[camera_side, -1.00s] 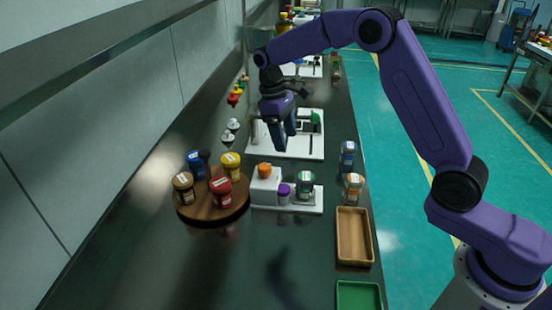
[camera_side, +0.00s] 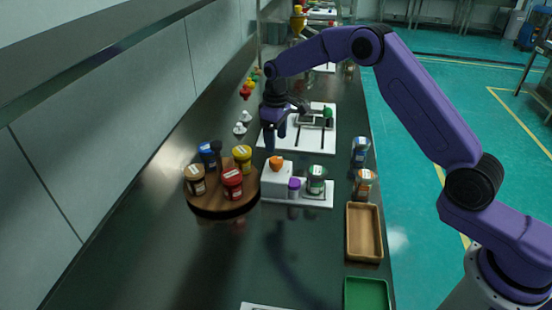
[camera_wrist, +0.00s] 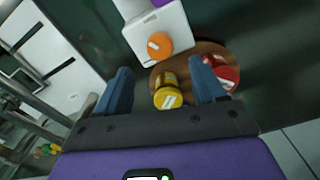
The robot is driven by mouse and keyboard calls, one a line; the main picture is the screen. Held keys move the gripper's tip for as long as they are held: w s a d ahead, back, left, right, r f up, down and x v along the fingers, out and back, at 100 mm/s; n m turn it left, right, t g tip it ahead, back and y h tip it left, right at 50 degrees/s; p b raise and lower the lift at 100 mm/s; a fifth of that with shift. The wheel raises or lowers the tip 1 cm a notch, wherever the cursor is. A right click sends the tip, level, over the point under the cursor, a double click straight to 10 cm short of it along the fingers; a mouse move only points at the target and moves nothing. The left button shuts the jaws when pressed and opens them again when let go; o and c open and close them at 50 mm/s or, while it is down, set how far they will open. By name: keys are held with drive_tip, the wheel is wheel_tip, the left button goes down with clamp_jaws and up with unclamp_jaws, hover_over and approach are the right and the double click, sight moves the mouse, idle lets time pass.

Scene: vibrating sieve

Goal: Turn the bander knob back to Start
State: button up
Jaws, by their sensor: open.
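An orange knob (camera_side: 276,162) sits on top of a white box (camera_side: 277,181), on a white base plate that also carries a purple-lidded part and a green-lidded jar. I take it to be the bander knob. The knob also shows in the wrist view (camera_wrist: 159,46), with a pale mark on its top. I cannot read which setting it is at. My gripper (camera_side: 272,147) is open, pointing down, and close above and behind the knob in the side view. In the wrist view my gripper (camera_wrist: 161,70) has nothing between its fingers; the knob lies beyond the fingertips.
A round wooden turntable (camera_side: 222,204) with several lidded jars stands left of the box. Two jars (camera_side: 360,152) stand on the right, with a wooden tray (camera_side: 378,233) and a green tray (camera_side: 366,293) nearer. A white board with equipment (camera_side: 325,140) lies behind. The front counter is mostly clear.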

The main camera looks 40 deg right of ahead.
sight(276, 159)
wheel_tip(276, 159, down, 8)
drive_tip(key=shift+f, duration=0.1)
idle(0.4)
drive_tip(key=c, duration=1.1)
